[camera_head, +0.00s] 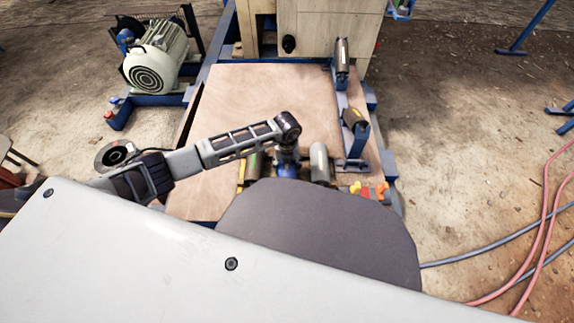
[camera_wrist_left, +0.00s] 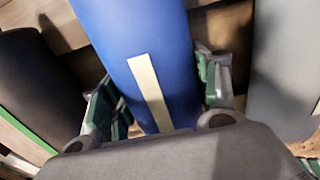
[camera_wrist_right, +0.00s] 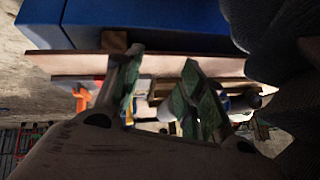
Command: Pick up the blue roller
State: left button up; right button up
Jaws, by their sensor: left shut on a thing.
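The blue roller (camera_wrist_left: 150,55) has a pale strip along it and runs between the two fingers of my left gripper (camera_wrist_left: 163,100) in the left wrist view. The green finger pads sit on both sides of it, and the gripper is shut on it. In the head view my left gripper (camera_head: 287,153) points down at the board, and only a small part of the blue roller (camera_head: 287,170) shows. My right gripper (camera_wrist_right: 158,85) shows in the right wrist view, with its fingers apart and nothing seen between them. It is hidden in the head view.
The wooden board (camera_head: 250,95) is clear behind. A motor (camera_head: 157,58) stands at the back left; hoses (camera_head: 545,215) lie at the right.

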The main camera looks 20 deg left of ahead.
pick_arm(q)
jog(key=shift+w+r, duration=0.1)
jog(key=shift+r, duration=0.1)
jog(key=shift+r+p, duration=0.5)
jog(key=shift+r, duration=0.55)
notch_tip(320, 180, up, 6)
jog(key=shift+f+p, duration=0.1)
jog(key=shift+p, duration=1.1)
jog(key=shift+r+p, duration=0.35)
jog(key=shift+r, duration=0.6)
pick_arm(e)
notch_tip(320, 180, up, 6)
jog(key=d+g+h, duration=0.1)
jog(key=shift+s+d+r+n, duration=0.15)
jog(key=shift+s+r+n, duration=0.05)
jog(key=shift+r+n, duration=0.1)
pick_arm(q)
jog(key=shift+r+m, duration=0.1)
jog(key=shift+m, duration=0.2)
